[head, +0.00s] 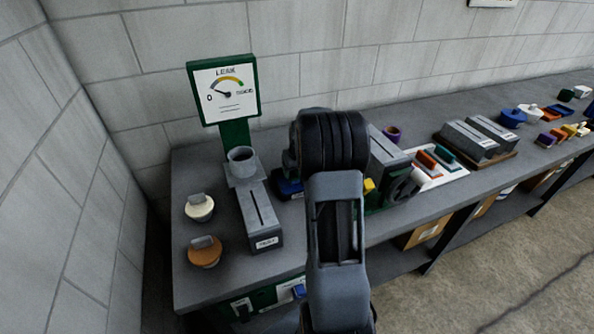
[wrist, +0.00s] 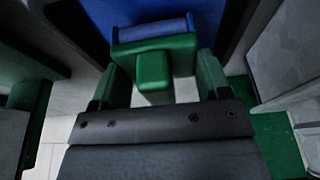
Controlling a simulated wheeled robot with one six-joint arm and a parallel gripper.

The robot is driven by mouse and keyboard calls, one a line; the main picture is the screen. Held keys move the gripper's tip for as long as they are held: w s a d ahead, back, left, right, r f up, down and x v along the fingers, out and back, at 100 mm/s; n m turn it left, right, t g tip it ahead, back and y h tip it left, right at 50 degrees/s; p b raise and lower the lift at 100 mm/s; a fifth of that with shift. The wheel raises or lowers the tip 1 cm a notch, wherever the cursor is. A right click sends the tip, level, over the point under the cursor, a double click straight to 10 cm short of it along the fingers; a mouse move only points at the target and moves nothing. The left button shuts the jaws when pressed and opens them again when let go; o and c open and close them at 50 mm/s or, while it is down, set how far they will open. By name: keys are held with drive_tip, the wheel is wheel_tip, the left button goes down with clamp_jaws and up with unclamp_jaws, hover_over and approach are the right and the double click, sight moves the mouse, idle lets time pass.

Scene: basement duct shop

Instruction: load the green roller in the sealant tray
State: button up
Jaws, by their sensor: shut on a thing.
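In the wrist view, my gripper (wrist: 158,68) is shut on the green roller (wrist: 152,69), its green fingers on either side of it. The roller has a green block handle and frame with a blue-grey cylinder across the far end. Beyond the roller is a deep blue surface (wrist: 97,18), which looks like part of a tray; I cannot tell whether the roller touches it. In the head view, a blue tray-like thing (head: 288,188) shows beside my arm, partly hidden. My gripper and the roller are hidden behind my arm there.
On the bench (head: 190,270) stand a leak gauge sign (head: 226,92), a grey cup (head: 241,160), a slotted grey box (head: 259,216) and two round-topped pots, cream (head: 199,208) and orange-brown (head: 205,251). Right of my arm are a grey box (head: 388,160) and a white tray (head: 452,173).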

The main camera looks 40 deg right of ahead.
drive_tip(key=shift+r+p, duration=1.45)
drive_tip(key=shift+r, duration=1.3)
